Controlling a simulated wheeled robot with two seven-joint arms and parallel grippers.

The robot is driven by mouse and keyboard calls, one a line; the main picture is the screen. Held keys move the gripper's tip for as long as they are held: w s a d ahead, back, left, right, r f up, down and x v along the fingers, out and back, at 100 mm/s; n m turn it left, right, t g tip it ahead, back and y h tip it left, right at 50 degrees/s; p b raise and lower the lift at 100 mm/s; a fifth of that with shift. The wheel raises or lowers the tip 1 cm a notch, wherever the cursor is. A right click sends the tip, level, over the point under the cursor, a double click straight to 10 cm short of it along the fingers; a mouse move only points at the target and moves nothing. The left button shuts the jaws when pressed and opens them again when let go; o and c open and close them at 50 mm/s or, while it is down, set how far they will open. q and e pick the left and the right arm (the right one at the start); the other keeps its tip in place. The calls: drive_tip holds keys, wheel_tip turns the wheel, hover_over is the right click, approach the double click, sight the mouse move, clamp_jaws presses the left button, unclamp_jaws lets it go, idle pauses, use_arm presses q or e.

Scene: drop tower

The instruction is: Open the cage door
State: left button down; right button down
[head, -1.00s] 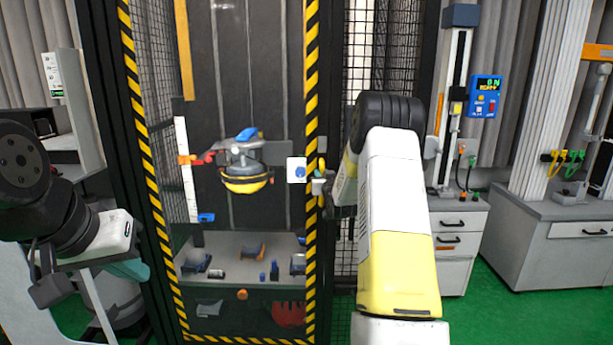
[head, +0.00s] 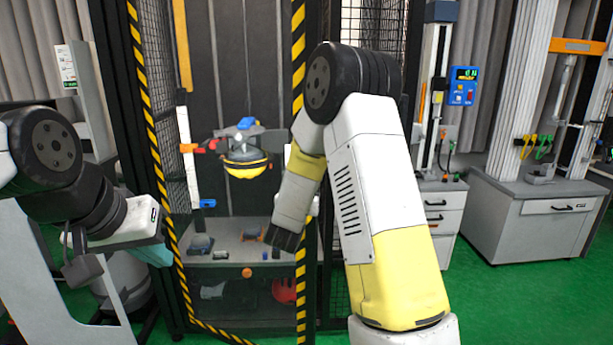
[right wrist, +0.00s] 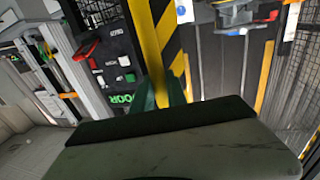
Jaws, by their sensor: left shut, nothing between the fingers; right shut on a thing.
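The cage door (head: 176,262) has a dark frame edged in yellow-and-black tape and stands in front of me. Its right edge is swung out towards me, so it is partly open. My right arm crosses in front of that edge and hides the handle in the head view. In the right wrist view my right gripper (right wrist: 165,92) has its green fingers closed at the door's striped edge; the gripped part itself is hidden. My left gripper (head: 157,254), with teal fingers, is shut and empty at the left, apart from the door.
Grey cabinets (head: 545,225) and a test stand with a blue display (head: 462,87) are at the right. Green floor is free between the cage and cabinets.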

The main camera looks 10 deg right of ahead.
drive_tip(key=s+a+m+g+h, duration=0.1)
drive_tip(key=s+a+h, duration=0.1)
drive_tip(key=s+a, duration=1)
drive_tip(key=shift+v, duration=0.85)
drive_tip(key=c, duration=1.3)
unclamp_jaws()
drive_tip(key=shift+w+d, duration=0.1)
drive_tip(key=shift+d, duration=0.05)
drive_tip(key=w+d+n+y, duration=0.1)
drive_tip(key=w+d, duration=0.5)
drive_tip(key=w, duration=0.2)
drive_tip(key=w+d+n+t+y, duration=0.1)
drive_tip(key=w+d+y, duration=0.1)
drive_tip(key=w+d, duration=0.4)
drive_tip(key=w+d+n+y, duration=0.1)
drive_tip(key=w+d+y, duration=0.1)
drive_tip(key=w+d, duration=0.5)
drive_tip(key=shift+w+t, duration=0.4)
drive_tip(key=shift+w, duration=1.3)
